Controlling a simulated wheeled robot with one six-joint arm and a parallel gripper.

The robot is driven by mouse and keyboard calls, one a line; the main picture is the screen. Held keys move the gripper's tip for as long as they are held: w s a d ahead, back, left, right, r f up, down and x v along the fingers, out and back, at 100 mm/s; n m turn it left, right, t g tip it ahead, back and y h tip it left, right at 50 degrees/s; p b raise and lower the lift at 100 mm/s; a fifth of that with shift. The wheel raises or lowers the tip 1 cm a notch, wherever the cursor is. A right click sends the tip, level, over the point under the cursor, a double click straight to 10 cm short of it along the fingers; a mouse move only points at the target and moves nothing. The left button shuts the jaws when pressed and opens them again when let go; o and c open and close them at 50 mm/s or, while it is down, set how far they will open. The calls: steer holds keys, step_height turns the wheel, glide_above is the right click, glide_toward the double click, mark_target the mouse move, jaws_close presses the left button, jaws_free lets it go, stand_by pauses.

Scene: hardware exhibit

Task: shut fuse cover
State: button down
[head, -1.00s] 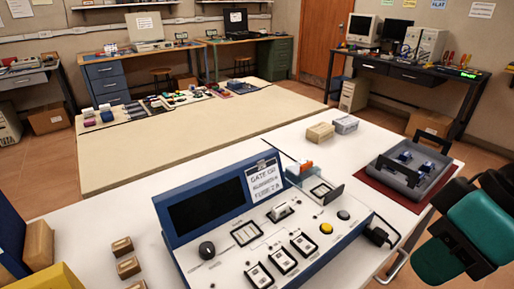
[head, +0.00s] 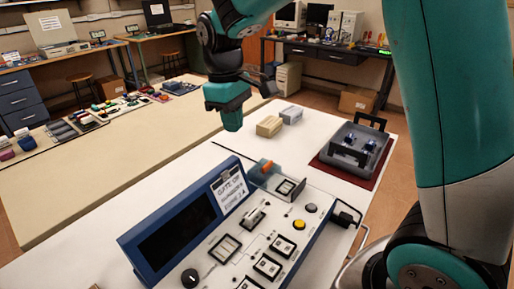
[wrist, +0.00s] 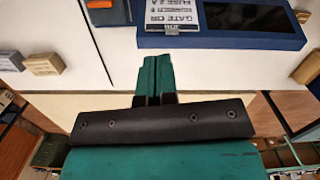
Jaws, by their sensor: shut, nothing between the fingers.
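The blue-framed control panel (head: 185,207) lies on the white table, with a dark screen and a label card (head: 229,187).
Beige (head: 269,126) and grey (head: 291,114) blocks lie farther back. A grey tray (head: 360,146) sits on a red mat at the right. A black plug (head: 347,216) sticks out at the panel's right.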

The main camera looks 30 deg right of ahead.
steer(key=w+d+f+g+h+p, duration=0.1)
steer(key=w+d+f+g+p, duration=0.2)
steer(key=w, duration=0.5)
steer(key=m, duration=0.2)
glide_toward(260, 166)
steer(key=f, duration=0.2)
steer(key=f+b, duration=0.1)
steer(key=f, duration=0.2)
steer(key=shift+w+a+f, duration=0.15)
steer(key=shift+w+a, duration=0.05)
steer(key=s, duration=0.1)
steer(key=s+d+p, duration=0.1)
steer(key=s, duration=0.1)
steer(key=shift+d, duration=0.1)
steer(key=shift+s+d+f, duration=0.1)
steer(key=shift+s+d, duration=0.05)
steer(key=shift+s, duration=0.2)
